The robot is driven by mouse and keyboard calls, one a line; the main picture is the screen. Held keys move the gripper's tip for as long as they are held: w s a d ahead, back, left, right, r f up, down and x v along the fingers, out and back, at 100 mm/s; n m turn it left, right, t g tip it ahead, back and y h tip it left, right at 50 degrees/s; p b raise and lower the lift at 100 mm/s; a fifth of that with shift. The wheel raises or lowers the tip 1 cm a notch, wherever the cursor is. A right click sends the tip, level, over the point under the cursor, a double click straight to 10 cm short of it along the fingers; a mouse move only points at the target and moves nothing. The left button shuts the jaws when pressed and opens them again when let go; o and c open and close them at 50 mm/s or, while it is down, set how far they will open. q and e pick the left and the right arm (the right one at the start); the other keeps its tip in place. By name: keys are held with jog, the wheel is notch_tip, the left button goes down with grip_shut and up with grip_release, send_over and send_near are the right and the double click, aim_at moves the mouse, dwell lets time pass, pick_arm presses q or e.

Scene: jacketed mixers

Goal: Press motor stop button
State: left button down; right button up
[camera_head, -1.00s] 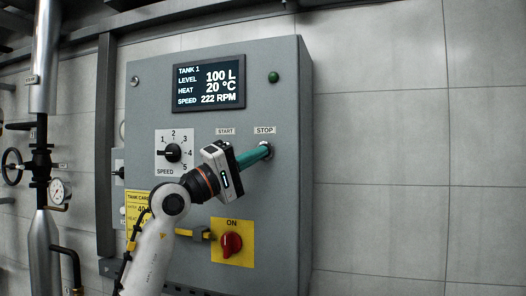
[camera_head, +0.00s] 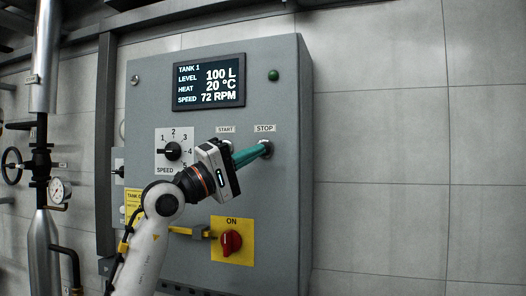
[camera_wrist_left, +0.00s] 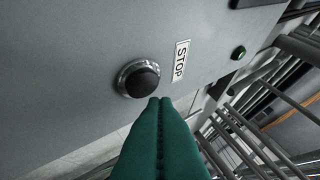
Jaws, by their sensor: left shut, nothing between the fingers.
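The stop button (camera_wrist_left: 138,78) is a dark round cap in a silver ring, beside the label STOP (camera_wrist_left: 180,60). In the head view the stop button (camera_head: 267,147) sits below its STOP label (camera_head: 264,128) on the grey control cabinet (camera_head: 285,200). My left gripper (camera_head: 262,151) is shut and empty, its green fingers pointing at the button. In the left wrist view the fingertips (camera_wrist_left: 159,99) lie at the button's edge; I cannot tell whether they touch it. The display (camera_head: 209,82) reads TANK 1, level 100 L, heat 20 °C, speed 72 RPM. My right gripper is not in view.
A speed knob (camera_head: 172,151), partly hidden START button and a red rotary switch (camera_head: 231,243) on a yellow plate are near my left arm. A green lamp (camera_head: 273,76) sits at the top right. Pipes and a gauge (camera_head: 60,190) stand at left.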

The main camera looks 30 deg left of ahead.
pick_arm(q)
jog(key=shift+s, duration=0.1)
jog(key=s+b, duration=0.1)
jog(key=s, duration=0.1)
jog(key=s+d+b, duration=0.1)
jog(key=s, duration=0.1)
jog(key=shift+s+d, duration=0.1)
jog(key=shift+s, duration=0.25)
dwell(0.7)
